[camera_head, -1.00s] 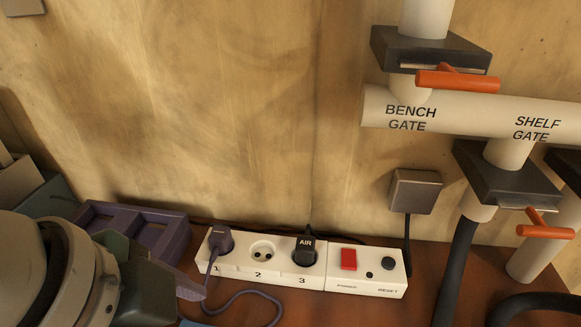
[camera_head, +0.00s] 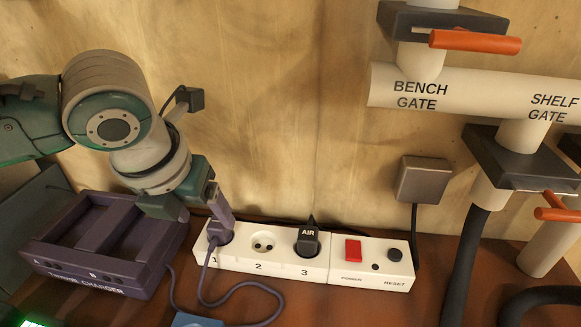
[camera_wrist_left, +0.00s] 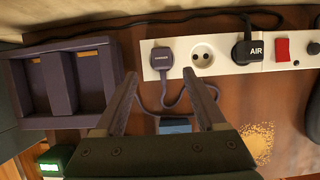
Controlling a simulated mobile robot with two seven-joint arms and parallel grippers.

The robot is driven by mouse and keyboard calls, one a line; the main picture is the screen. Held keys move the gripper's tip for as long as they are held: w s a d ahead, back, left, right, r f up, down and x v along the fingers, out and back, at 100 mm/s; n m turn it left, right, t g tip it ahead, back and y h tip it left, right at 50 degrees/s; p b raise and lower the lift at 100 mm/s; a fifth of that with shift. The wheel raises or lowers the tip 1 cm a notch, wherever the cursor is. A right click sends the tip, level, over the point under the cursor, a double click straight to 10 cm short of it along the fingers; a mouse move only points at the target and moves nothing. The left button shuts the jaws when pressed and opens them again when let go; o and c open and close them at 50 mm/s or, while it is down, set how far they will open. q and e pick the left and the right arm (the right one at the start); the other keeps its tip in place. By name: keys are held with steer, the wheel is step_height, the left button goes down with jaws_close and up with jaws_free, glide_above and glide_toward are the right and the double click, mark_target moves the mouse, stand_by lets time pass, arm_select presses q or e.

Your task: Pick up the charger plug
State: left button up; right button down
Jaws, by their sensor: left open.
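The charger plug (camera_head: 216,233) is purple and sits in socket 1 of the white power strip (camera_head: 285,264), with its purple cord hanging from it. In the left wrist view the plug (camera_wrist_left: 161,60) shows just beyond and between the fingertips. My left gripper (camera_head: 221,212) is open, its fingers pointing down close above the plug; one finger overlaps the plug's back edge in the head view. I cannot tell whether it touches. The fingers (camera_wrist_left: 160,76) show spread apart and empty in the wrist view. My right gripper is not in view.
Socket 2 (camera_head: 263,244) is empty; a black AIR plug (camera_head: 308,239) fills socket 3. A red power switch (camera_head: 353,250) and a reset button (camera_head: 394,254) are at the right. The purple charger (camera_head: 95,270) stands left; a blue object (camera_head: 196,320) lies in front.

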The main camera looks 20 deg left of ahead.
mark_target(215, 227)
arm_select(q)
steer(key=b+x, duration=0.1)
steer(key=x, duration=0.4)
steer(key=shift+d+f, duration=0.1)
steer(key=shift+f, duration=0.05)
jaws_close()
stand_by(0.4)
